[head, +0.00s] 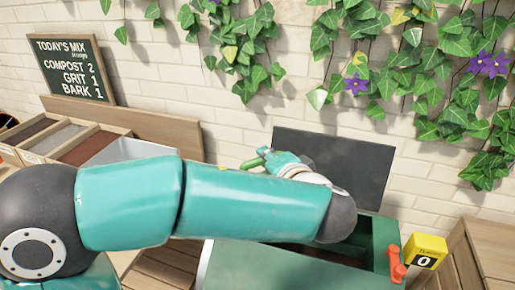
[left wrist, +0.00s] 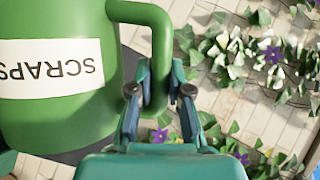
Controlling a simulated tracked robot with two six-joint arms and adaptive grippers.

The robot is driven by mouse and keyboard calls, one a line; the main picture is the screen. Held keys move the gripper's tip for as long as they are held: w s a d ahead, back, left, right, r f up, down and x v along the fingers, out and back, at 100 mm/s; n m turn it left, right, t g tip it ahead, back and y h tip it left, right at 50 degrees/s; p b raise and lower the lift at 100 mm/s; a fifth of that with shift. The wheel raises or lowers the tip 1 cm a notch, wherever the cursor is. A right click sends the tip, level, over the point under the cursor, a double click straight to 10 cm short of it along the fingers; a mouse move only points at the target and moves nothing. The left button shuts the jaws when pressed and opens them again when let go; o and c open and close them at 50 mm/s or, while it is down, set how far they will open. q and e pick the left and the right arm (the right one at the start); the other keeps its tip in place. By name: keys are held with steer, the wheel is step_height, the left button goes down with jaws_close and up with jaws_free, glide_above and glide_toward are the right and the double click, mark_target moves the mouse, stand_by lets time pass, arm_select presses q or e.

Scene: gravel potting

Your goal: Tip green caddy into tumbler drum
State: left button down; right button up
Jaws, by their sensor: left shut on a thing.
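The green caddy (left wrist: 60,110) fills the left of the left wrist view, with a white label reading SCRAPS upside down there. Its handle (left wrist: 150,18) runs down between the fingers of my left gripper (left wrist: 160,92), which is shut on it. In the head view my left gripper (head: 283,163) is near the open drum's back, and only a small green bit shows beside it; my arm hides the rest. The tumbler drum (head: 290,265) is a dark green box with its dark lid (head: 350,165) raised. Its opening is mostly hidden by my arm. My right gripper is not in view.
A red crank handle (head: 393,262) and a yellow counter (head: 425,250) reading 0 are at the drum's right. A wooden bin (head: 85,127) with filled compartments and a pale grey container (head: 128,150) stand left. An ivy-hung brick wall closes the back.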

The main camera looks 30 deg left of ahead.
arm_select(q)
steer(key=shift+w+d+r+m+y+p, duration=0.1)
steer(key=shift+w+d+m+y+p, duration=0.3)
steer(key=shift+d+p, duration=0.45)
steer(key=shift+w+d+r+m+y+p, duration=0.1)
steer(key=shift+w+d+m+y+p, duration=0.1)
steer(key=shift+w+d+m+p, duration=0.6)
steer(key=shift+d+f, duration=0.15)
steer(key=shift+d, duration=0.05)
steer(key=shift+w+d+f+p, duration=0.1)
steer(key=shift+w+d+p, duration=0.2)
steer(key=shift+d+p, duration=0.25)
steer(key=w+d+m+y+p, duration=0.2)
steer(key=w+d+m+p, duration=0.1)
steer(key=d, duration=0.3)
steer(key=shift+w+f, duration=0.25)
steer(key=shift+f, duration=0.05)
steer(key=shift+s, duration=0.1)
stand_by(0.4)
